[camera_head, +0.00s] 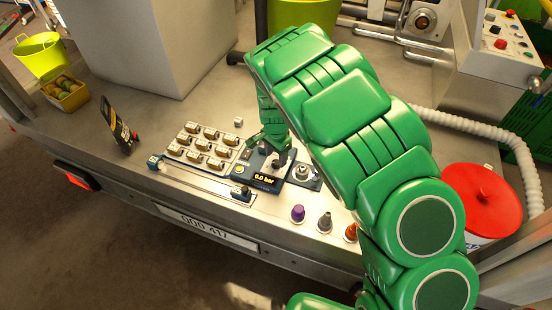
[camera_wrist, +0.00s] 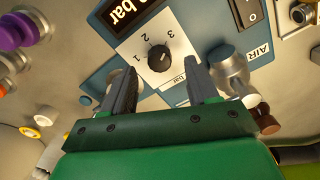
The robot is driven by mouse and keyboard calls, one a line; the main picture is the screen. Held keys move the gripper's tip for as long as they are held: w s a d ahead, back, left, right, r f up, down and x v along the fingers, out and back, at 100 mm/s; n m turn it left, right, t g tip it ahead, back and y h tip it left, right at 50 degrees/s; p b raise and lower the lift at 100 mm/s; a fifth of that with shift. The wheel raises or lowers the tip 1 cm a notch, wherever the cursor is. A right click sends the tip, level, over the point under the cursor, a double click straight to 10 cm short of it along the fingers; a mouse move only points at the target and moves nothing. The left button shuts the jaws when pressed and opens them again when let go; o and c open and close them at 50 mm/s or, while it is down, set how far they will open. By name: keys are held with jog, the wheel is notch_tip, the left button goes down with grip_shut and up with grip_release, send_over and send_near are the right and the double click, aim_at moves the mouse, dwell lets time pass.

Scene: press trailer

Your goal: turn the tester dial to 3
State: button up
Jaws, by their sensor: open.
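The tester (camera_head: 266,180) is a blue box on the trailer bed with a display (camera_head: 265,179) reading 0.0 bar. In the wrist view its dial (camera_wrist: 158,59) is a small black knob on a white plate, marked 1, 2 and 3. The 3 is at the upper right of the knob. I cannot tell surely which number the knob's mark faces. My gripper (camera_wrist: 161,80) is open, with one finger to each side of the dial and the knob just beyond the fingertips. No contact with the knob shows. In the head view my gripper (camera_head: 276,142) is over the tester and hides the dial.
Metal fittings (camera_wrist: 228,68) stand close to the right finger. An AIR label and black switch (camera_wrist: 246,12) are at the upper right. Several fittings sit in a tray (camera_head: 205,145) left of the tester. Coloured caps (camera_head: 298,213) stand near the front edge. A red-lidded bucket (camera_head: 482,198) is at right.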

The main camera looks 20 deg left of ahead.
aim_at(277, 162)
notch_tip(277, 162, up, 5)
jog(key=shift+f, duration=0.1)
dwell(0.6)
jog(key=shift+d+r, duration=0.15)
jog(key=shift+r, duration=0.1)
jog(key=s+d+r+m, duration=0.1)
jog(key=s+d+r, duration=0.2)
jog(key=d+r, duration=0.75)
jog(key=s+d+r, duration=0.3)
jog(key=d+r, duration=0.4)
jog(key=d, duration=0.6)
jog(key=s+d+r+n, duration=0.2)
jog(key=s+d, duration=0.2)
jog(key=s, duration=0.5)
jog(key=s+d+r+n+g, duration=0.1)
jog(key=s+d+r+n, duration=0.1)
jog(key=s+d, duration=0.3)
jog(key=s+d+r+n, duration=0.2)
jog(key=s+d, duration=0.3)
jog(key=s, duration=0.7)
jog(key=shift+s+d+r+g, duration=0.2)
jog(key=shift+s+r+g, duration=0.2)
jog(key=shift+r, duration=0.3)
